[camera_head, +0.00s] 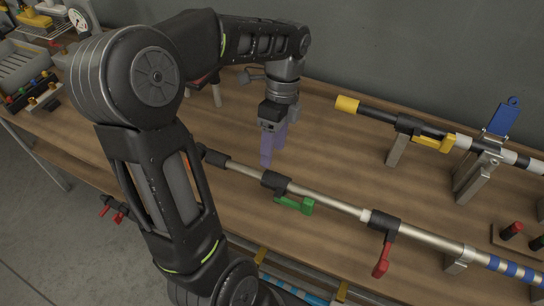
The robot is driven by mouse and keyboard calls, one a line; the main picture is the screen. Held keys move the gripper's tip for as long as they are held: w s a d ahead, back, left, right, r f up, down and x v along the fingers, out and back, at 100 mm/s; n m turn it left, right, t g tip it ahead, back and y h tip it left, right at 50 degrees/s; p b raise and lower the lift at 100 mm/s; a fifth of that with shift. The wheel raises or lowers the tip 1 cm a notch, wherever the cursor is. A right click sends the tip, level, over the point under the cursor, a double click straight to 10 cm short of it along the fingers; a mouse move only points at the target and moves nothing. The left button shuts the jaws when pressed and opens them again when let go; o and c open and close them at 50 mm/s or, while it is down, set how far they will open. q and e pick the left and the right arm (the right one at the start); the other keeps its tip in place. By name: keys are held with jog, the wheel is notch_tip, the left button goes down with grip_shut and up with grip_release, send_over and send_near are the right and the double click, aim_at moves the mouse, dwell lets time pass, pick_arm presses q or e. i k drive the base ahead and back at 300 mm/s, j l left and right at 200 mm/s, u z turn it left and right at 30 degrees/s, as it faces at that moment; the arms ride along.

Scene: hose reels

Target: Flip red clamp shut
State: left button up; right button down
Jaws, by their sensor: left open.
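The red clamp lever (381,258) hangs down toward the front of the table from a black clamp body (385,226) on the silver pipe. It stands away from the pipe, to the right of the green lever. My left gripper (268,152) points down over the table behind the silver pipe, with bluish-purple fingers. It is open and appears empty, well to the left of the red lever and not touching it. My right gripper is not in view.
A green lever (296,205) sits on another clamp on the silver pipe (338,205). A second pipe with a yellow lever (433,144) and an upright blue lever (504,116) runs behind. Clear wooden table (330,150) lies between the pipes. A grey tray (25,66) stands far left.

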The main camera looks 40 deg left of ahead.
aim_at(382, 267)
jog(key=k, duration=1)
